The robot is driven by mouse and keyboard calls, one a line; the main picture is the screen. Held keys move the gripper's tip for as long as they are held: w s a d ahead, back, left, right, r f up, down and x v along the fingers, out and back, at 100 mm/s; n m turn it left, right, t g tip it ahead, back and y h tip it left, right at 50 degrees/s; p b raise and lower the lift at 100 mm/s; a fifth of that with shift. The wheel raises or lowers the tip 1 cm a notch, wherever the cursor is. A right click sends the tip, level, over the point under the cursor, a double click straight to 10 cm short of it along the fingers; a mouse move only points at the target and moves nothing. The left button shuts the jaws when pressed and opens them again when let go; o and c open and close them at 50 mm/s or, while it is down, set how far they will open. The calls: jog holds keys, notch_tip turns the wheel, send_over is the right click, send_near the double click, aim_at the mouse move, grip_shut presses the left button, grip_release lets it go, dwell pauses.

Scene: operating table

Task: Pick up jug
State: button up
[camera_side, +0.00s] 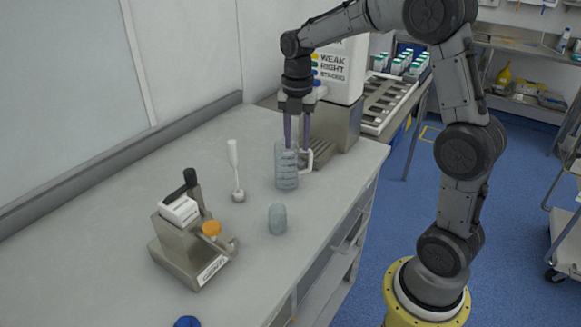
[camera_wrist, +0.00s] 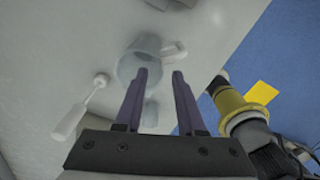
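The jug (camera_side: 286,170) is a translucent grey-blue ribbed vessel standing upright on the grey table, with a pale handle on its right side. In the wrist view, the jug (camera_wrist: 137,62) is seen from above, with its handle (camera_wrist: 173,50) pointing right. My gripper (camera_side: 297,147) points down at the jug's top, towards the handle side. In the wrist view, my gripper (camera_wrist: 160,72) has its two purple fingers apart with nothing visibly held between them. I cannot tell whether a finger touches the jug.
A small translucent cup (camera_side: 277,219) stands in front of the jug. A white-handled tool (camera_side: 235,170) stands to its left. A metal device with an orange knob (camera_side: 190,240) sits at the front left. A large machine (camera_side: 340,100) stands behind. The table's right edge is close.

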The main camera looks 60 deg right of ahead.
send_over(296, 186)
jog(key=shift+w+d+f, duration=0.1)
jog(key=shift+d+f, duration=0.05)
jog(key=shift+f, duration=1.05)
jog(key=shift+w+d+f, duration=0.1)
jog(key=shift+d+f, duration=0.05)
jog(key=shift+f, duration=1)
jog(key=shift+d+f, duration=0.15)
jog(key=shift+f, duration=1.05)
grip_shut()
